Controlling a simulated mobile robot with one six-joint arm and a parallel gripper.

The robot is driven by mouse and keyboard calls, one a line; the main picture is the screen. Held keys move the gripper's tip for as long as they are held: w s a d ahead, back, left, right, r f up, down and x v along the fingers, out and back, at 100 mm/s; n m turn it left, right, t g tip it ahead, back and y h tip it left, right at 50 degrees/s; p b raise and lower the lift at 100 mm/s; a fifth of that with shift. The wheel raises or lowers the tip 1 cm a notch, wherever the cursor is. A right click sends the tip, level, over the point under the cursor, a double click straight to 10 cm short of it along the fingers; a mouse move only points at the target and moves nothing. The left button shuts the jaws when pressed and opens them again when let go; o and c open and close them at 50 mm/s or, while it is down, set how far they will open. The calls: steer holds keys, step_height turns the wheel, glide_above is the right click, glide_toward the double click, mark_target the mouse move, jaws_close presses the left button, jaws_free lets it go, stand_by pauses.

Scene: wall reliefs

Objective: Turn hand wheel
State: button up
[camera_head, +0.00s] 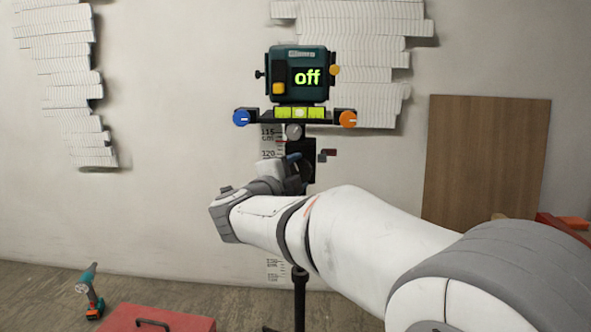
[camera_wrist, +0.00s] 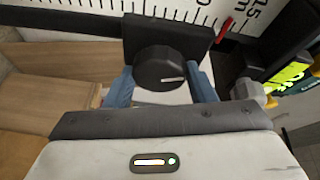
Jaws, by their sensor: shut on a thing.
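A black round hand wheel (camera_wrist: 160,66) with a white mark on its face sits on a dark block in the wrist view. The blue fingers of my gripper (camera_wrist: 162,84) lie on either side of it, shut on it. The white mark points to the right. In the camera_head view my gripper (camera_head: 293,158) reaches the dark carriage on the stand, and my arm and gripper mostly hide the hand wheel there. Above it, a dark green device (camera_head: 297,73) on the stand shows "off".
A bar below the device carries a blue knob (camera_head: 241,118) and an orange knob (camera_head: 347,119). A small crank (camera_head: 328,154) sticks out right of the carriage. A red box (camera_head: 158,319) and a drill (camera_head: 90,293) are on the floor. A wooden board (camera_head: 484,165) leans on the wall.

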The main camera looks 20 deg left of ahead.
steer(key=m+g+p, duration=0.1)
steer(key=m, duration=0.1)
steer(key=m+p, duration=0.1)
steer(key=m, duration=0.1)
steer(key=shift+d+r+g+y, duration=0.1)
steer(key=shift+r+g+y, duration=0.05)
steer(key=shift+g+y, duration=0.2)
steer(key=m+g+y+p, duration=0.1)
steer(key=m, duration=0.2)
steer(key=shift+d+g+p, duration=0.1)
steer(key=shift+g+p, duration=0.15)
steer(key=shift+p, duration=0.1)
steer(key=m+g+y, duration=0.1)
steer(key=m+y, duration=0.1)
steer(key=m, duration=0.1)
steer(key=shift+d+m+p, duration=0.1)
steer(key=shift+m+p, duration=0.2)
steer(key=shift+p, duration=0.1)
steer(key=shift+m+g+y, duration=0.3)
steer(key=shift+m+y, duration=0.65)
steer(key=shift+m, duration=0.35)
steer(key=o, duration=1)
steer(key=shift+s+d+r, duration=0.1)
steer(key=shift+s+r, duration=0.1)
steer(key=shift+r, duration=0.05)
steer(key=p+v, duration=0.1)
steer(key=v, duration=0.6)
steer(key=shift+s+d+f+p, duration=0.1)
steer(key=shift+s+p, duration=0.05)
steer(key=shift+p, duration=0.25)
